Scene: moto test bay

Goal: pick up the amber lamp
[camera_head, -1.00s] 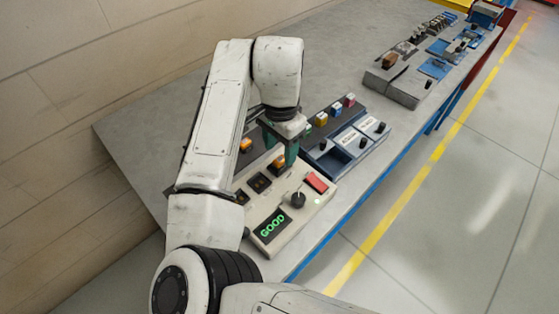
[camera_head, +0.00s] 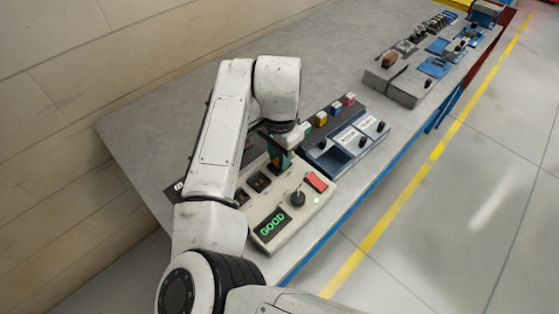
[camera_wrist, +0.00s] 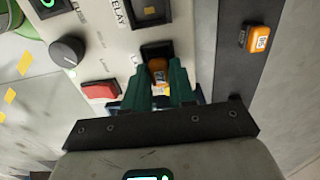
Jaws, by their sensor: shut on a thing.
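My gripper (camera_wrist: 172,85) has dark green fingers closed on an amber lamp (camera_wrist: 158,70) in the wrist view. The lamp sits between the fingertips at a dark socket of the cream panel (camera_head: 290,226); I cannot tell whether it is seated or clear of the socket. In the head view my gripper (camera_head: 279,158) is over the panel's far side and mostly hides the lamp. A second amber lamp (camera_wrist: 258,38) stands on a dark strip beside the panel in the wrist view; my arm hides it in the head view.
The panel has a lit GOOD display (camera_head: 272,224), a black knob (camera_head: 298,199) and a red switch (camera_head: 317,181). Beyond are several coloured lamps, including a yellow one (camera_head: 321,119), and a blue-grey panel (camera_head: 345,147). The grey bench (camera_head: 150,135) is bare at left.

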